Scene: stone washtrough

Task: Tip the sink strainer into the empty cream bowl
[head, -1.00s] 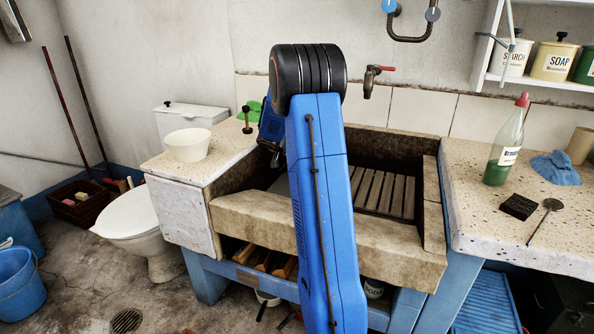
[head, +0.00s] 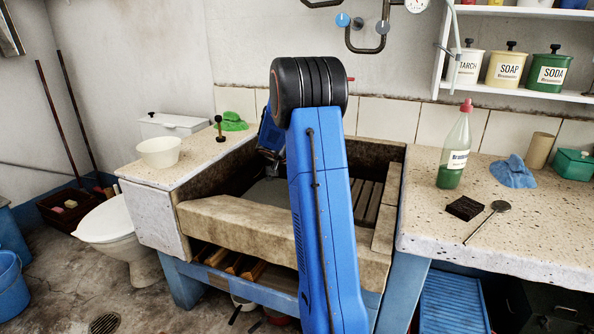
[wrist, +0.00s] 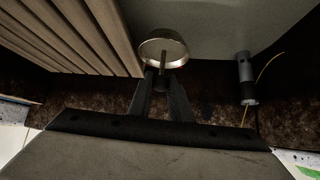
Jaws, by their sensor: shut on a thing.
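The sink strainer (wrist: 165,46) is a round metal cup with a thin stem in the wrist view. My gripper (wrist: 162,84) is shut on its stem, with the cup beyond the fingertips. In the head view the strainer and fingers are hidden; only part of my blue wrist shows inside the stone trough (head: 228,213). The cream bowl (head: 159,152) stands upright on the left speckled ledge, left of my wrist. Its inside looks empty, as far as it shows.
Wooden slats (wrist: 82,32) and a grey upright cylinder (wrist: 246,78) flank the strainer in the wrist view. A green bottle (head: 455,150) stands on the right counter.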

